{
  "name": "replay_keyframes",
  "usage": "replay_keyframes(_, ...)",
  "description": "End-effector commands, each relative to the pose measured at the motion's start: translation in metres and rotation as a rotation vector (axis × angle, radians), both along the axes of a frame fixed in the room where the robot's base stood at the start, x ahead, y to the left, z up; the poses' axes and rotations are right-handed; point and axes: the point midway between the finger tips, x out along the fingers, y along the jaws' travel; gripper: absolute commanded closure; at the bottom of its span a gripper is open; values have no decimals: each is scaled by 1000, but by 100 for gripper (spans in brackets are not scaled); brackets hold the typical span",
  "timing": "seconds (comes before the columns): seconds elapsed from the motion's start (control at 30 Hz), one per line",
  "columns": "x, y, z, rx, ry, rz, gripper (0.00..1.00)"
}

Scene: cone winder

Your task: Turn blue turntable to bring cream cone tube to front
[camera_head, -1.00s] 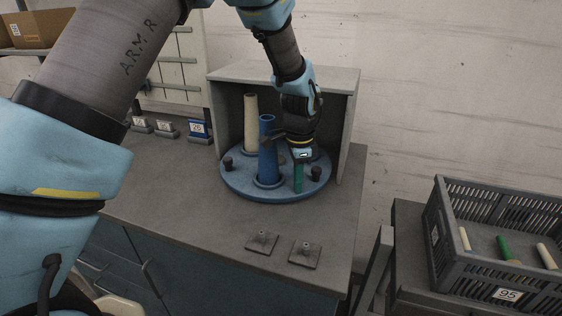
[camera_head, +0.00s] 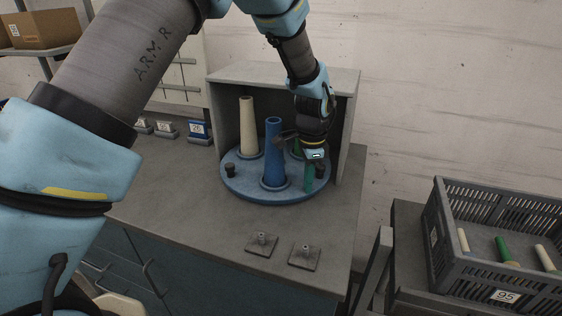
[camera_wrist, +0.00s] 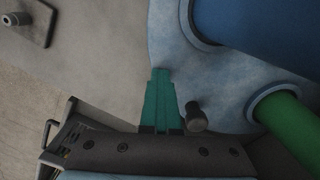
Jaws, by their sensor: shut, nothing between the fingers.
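The round blue turntable (camera_head: 245,188) stands half inside a grey open-fronted housing. The cream cone tube (camera_head: 247,128) stands upright at its back left. A blue cone tube (camera_head: 273,150) stands at the front middle. A green cone tube (camera_head: 297,150) is at the right, mostly hidden behind my gripper in the head view, and shows in the wrist view (camera_wrist: 292,125). My gripper (camera_head: 309,188) points down at the turntable's front right, its teal fingers (camera_wrist: 161,75) shut and empty. A dark knob (camera_wrist: 196,117) is right beside the fingers; contact is unclear.
The grey housing (camera_head: 348,120) closes in the turntable's back and sides. Two small plates with pegs (camera_head: 262,243) lie on the bench in front. A grey crate (camera_head: 505,285) with several tubes stands at the right. The front bench top is otherwise clear.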

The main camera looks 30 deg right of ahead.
Motion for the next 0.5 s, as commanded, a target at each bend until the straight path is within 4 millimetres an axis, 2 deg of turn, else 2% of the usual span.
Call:
replay_keyframes(0.03,-7,0,6,2,6,-6,100)
replay_keyframes(0.5,-29,-3,48,-5,1,-3,100)
